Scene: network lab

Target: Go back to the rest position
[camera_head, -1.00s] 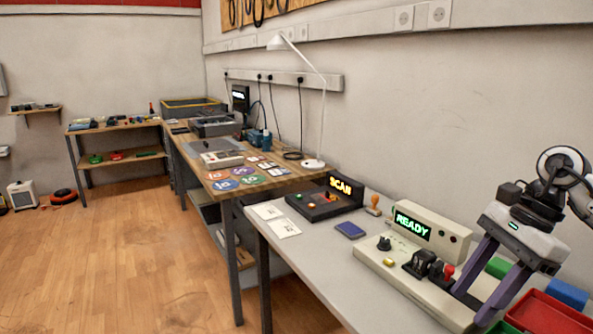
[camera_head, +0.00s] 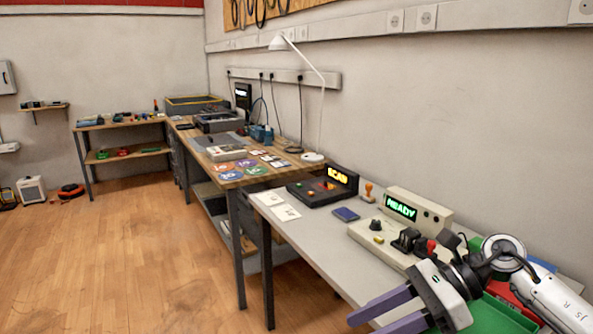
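One gripper of mine (camera_head: 378,318) shows at the lower right, on an arm that comes in from the right, so it is my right gripper. Its two purple fingers point left and stand apart, with nothing seen between them. It hangs by the front edge of the white table (camera_head: 322,245), in front of the beige console (camera_head: 366,236) whose screen glows green. My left gripper is not in view.
A black console with a yellow screen (camera_head: 322,188), a blue card (camera_head: 345,214) and a wooden stamp (camera_head: 368,192) are on the white table. Green and red bins (camera_head: 497,316) lie behind my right arm.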

